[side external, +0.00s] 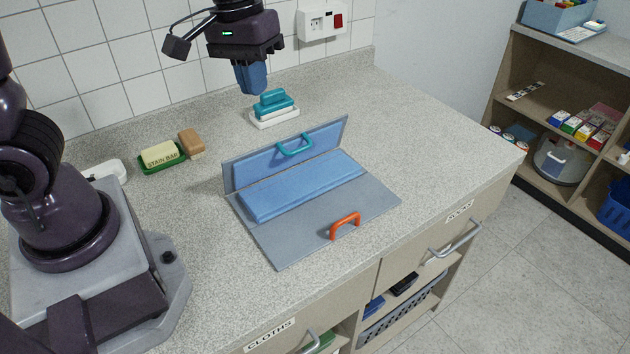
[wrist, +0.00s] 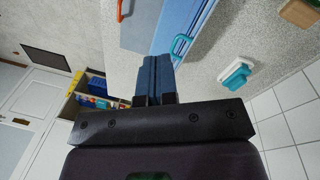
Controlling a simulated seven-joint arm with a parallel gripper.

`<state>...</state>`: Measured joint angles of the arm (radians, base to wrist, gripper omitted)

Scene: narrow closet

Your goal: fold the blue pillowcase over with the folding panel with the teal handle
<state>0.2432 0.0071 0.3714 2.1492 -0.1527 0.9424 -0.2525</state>
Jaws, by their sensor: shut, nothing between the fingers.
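The blue pillowcase (side external: 303,186) lies as a long flat strip across the middle of the grey folding board. The folding panel with the teal handle (side external: 236,173) stands raised along the back edge of the board, leaning up behind the pillowcase. Its teal handle (side external: 295,147) faces the front; it also shows in the wrist view (wrist: 181,47). The flat front panel (side external: 283,243) carries an orange handle (side external: 345,225).
A teal-handled brush (side external: 273,103) sits on a white holder behind the board. A green dish with a stain bar (side external: 162,157) and a brown block (side external: 192,144) stand at the left back. The tiled wall is close behind; the counter right of the board is clear.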

